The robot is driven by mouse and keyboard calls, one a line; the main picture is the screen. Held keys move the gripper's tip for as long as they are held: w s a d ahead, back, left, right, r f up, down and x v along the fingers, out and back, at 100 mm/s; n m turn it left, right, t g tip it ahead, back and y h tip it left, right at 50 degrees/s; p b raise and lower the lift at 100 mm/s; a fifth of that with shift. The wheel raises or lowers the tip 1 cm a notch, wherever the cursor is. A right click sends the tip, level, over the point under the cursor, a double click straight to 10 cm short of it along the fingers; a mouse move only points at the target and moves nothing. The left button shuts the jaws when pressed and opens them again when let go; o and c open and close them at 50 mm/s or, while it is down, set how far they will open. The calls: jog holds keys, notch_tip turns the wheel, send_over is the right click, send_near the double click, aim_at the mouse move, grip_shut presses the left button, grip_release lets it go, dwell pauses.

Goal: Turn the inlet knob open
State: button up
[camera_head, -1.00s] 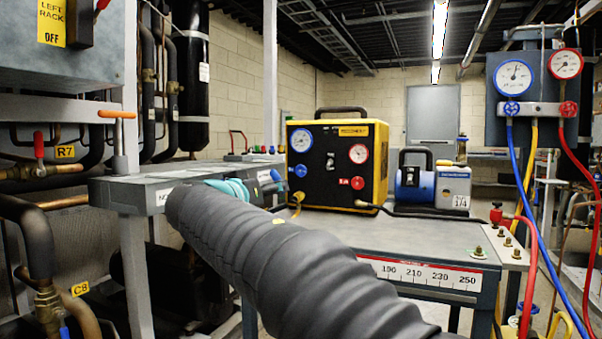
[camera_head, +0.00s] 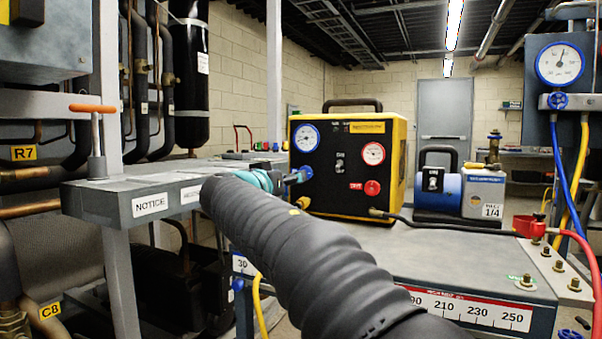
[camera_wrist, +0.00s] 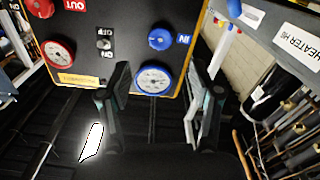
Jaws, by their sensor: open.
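The yellow-and-black machine (camera_head: 352,203) stands on the bench and fills the top of the wrist view (camera_wrist: 112,14). Its blue inlet knob (camera_wrist: 162,39), marked IN, shows clearly in the wrist view. It sits on the black panel by the blue-rimmed gauge (camera_wrist: 154,79). My gripper (camera_wrist: 165,72) is open, with one finger on each side of that gauge and the knob between and beyond the tips in the picture. In the head view my gripper (camera_head: 285,177) reaches the panel's left edge and partly hides the inlet knob (camera_head: 304,173). I cannot tell whether the fingers touch it.
The red OUT knob (camera_head: 373,188) and red gauge (camera_head: 374,153) are on the same panel. A blue pump (camera_head: 437,190) stands to the right. A grey ledge (camera_head: 100,200) with NOTICE labels lies left of my arm. Hoses hang at far right.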

jog(key=p+x, duration=0.1)
jog(key=x, duration=0.7)
jog(key=shift+w+p, duration=0.2)
jog(key=shift+p, duration=0.15)
jog(key=c, duration=1.1)
